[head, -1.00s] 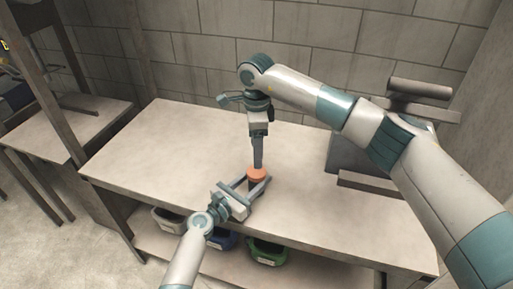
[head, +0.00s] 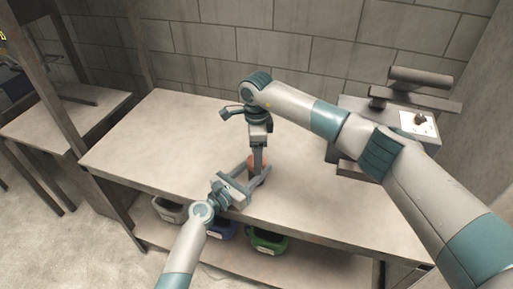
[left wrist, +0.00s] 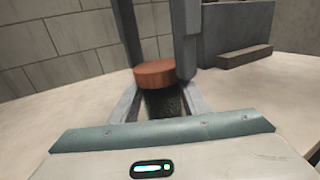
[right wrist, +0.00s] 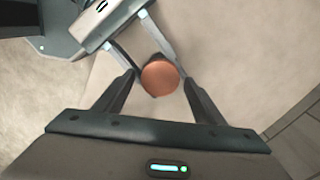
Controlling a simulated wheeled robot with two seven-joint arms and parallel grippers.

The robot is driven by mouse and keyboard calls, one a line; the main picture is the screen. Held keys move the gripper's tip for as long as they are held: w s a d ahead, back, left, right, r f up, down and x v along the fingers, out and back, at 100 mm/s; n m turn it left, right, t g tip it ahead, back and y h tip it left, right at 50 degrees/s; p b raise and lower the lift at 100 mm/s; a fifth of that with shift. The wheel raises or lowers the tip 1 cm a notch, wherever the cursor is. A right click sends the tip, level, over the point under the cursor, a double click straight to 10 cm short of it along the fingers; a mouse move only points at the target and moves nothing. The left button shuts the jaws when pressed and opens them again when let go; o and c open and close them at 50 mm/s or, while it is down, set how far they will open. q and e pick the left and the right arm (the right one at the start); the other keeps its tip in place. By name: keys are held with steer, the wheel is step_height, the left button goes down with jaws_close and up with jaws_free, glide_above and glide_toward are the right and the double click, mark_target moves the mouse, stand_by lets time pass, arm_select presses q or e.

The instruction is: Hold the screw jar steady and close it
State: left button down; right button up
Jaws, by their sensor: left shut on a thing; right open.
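The screw jar has a dark body (left wrist: 163,102) and an orange-brown round lid (left wrist: 155,73) on top. It stands upright on the table; whether the lid is threaded tight cannot be told. My left gripper (head: 255,173) is shut around the jar body, below the lid. My right gripper (right wrist: 160,78) points down from above, open, with one finger on each side of the lid; the lid shows between them in the right wrist view (right wrist: 160,80). In the head view the right fingers partly hide the lid (head: 251,160).
The pale table top (head: 150,135) is clear to the left of the jar. A grey apparatus (head: 345,150) stands at the back right. Blue (head: 222,231) and green (head: 268,241) bins sit on the shelf below. A block wall (head: 290,50) closes the back.

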steer(key=shift+f, duration=0.3)
steer(key=shift+c, duration=0.4)
steer(key=c, duration=1)
steer(key=shift+c, duration=0.2)
steer(key=m, duration=0.8)
steer(key=o, duration=1.2)
steer(key=shift+o, duration=0.2)
steer(key=shift+r, duration=0.15)
